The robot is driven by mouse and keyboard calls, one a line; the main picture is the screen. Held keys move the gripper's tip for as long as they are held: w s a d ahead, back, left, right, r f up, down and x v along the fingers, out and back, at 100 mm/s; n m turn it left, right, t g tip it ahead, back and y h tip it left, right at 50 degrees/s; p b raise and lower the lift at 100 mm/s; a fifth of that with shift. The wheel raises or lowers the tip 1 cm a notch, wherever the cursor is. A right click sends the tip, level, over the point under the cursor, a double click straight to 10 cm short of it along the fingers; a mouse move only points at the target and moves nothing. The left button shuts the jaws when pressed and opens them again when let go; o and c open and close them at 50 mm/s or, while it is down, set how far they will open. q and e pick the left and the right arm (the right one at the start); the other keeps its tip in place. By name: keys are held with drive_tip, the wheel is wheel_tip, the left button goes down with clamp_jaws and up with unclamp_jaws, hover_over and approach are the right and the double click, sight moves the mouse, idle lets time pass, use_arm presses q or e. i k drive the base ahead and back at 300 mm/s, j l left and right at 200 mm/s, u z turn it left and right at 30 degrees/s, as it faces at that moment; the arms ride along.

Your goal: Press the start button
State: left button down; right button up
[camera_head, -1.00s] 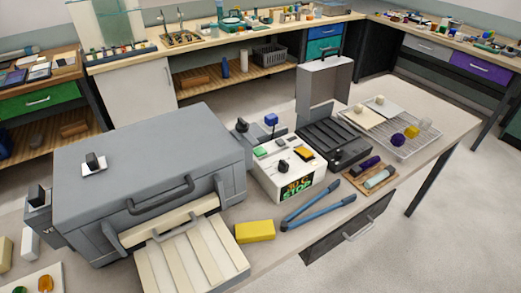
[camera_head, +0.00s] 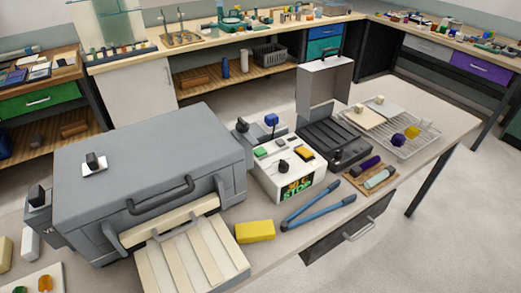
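A white control box (camera_head: 268,180) stands on the table in the middle of the head view. On its sloped top are a green button (camera_head: 261,152), a black knob (camera_head: 283,166), an orange-yellow switch (camera_head: 304,153) and small dark parts. Which control is the start button is not legible; the green one is uncovered. Neither of my grippers is in view.
A large grey kiln-like box (camera_head: 150,160) with an open slatted front (camera_head: 185,262) stands left. A yellow block (camera_head: 255,231) and blue tongs (camera_head: 318,207) lie in front of the control box. A black ribbed unit (camera_head: 333,140) and a wire rack (camera_head: 408,145) are right.

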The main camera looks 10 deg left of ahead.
sight(259, 151)
drive_tip(key=i+l+u, duration=0.2)
drive_tip(key=l, duration=0.45)
drive_tip(key=i+l+u, duration=0.25)
drive_tip(key=l, duration=0.5)
drive_tip(key=i+l+u, duration=0.2)
drive_tip(key=l, duration=0.5)
drive_tip(key=i+l+u, duration=0.25)
drive_tip(key=l, duration=0.55)
drive_tip(key=l+u, duration=0.2)
drive_tip(key=l, duration=0.55)
